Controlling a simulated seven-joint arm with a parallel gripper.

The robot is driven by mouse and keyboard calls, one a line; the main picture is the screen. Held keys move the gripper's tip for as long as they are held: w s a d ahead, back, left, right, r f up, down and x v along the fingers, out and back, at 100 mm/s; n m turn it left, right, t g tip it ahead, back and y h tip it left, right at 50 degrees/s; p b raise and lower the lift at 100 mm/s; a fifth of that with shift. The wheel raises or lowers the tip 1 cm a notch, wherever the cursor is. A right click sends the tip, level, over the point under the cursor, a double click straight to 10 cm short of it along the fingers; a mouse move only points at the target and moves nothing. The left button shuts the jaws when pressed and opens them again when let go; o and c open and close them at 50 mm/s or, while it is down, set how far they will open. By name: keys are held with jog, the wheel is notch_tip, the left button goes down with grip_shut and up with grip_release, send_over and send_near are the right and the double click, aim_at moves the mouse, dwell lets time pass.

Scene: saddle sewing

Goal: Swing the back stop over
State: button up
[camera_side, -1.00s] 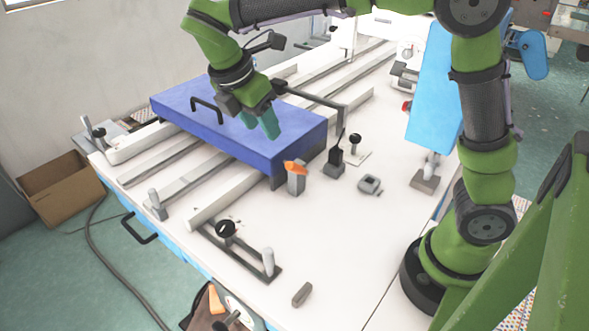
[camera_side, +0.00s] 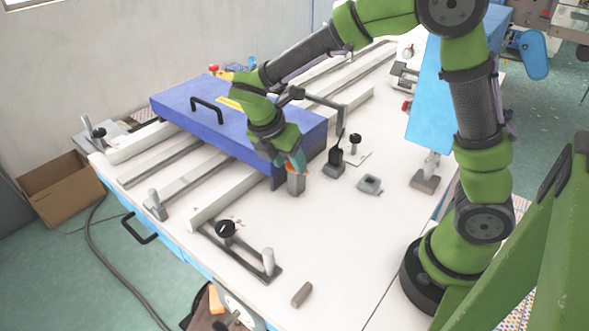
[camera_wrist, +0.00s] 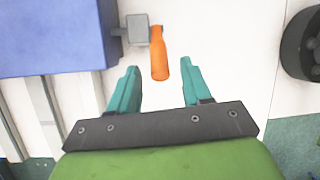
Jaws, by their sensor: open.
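An orange lever (camera_wrist: 159,55) is joined to a grey block (camera_wrist: 137,30) beside the blue box (camera_wrist: 55,35); I take this to be the back stop. In the side view the grey post (camera_side: 295,185) stands by the box's (camera_side: 190,110) near right corner, and the lever is mostly hidden behind my fingers. My gripper (camera_side: 290,163) is above the post, pointing down. In the wrist view my gripper (camera_wrist: 155,80) has its teal fingers apart, with the lever's end between and just beyond the tips. I cannot tell whether they touch.
A grey block with a black upright (camera_side: 334,162) and a black knob (camera_side: 355,139) stand right of the post. A small grey block (camera_side: 370,184) lies farther right. A black-knobbed clamp (camera_side: 226,229) is at the front.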

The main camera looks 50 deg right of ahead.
jog(key=shift+x, duration=1.55)
jog(key=shift+c, duration=0.2)
grip_shut()
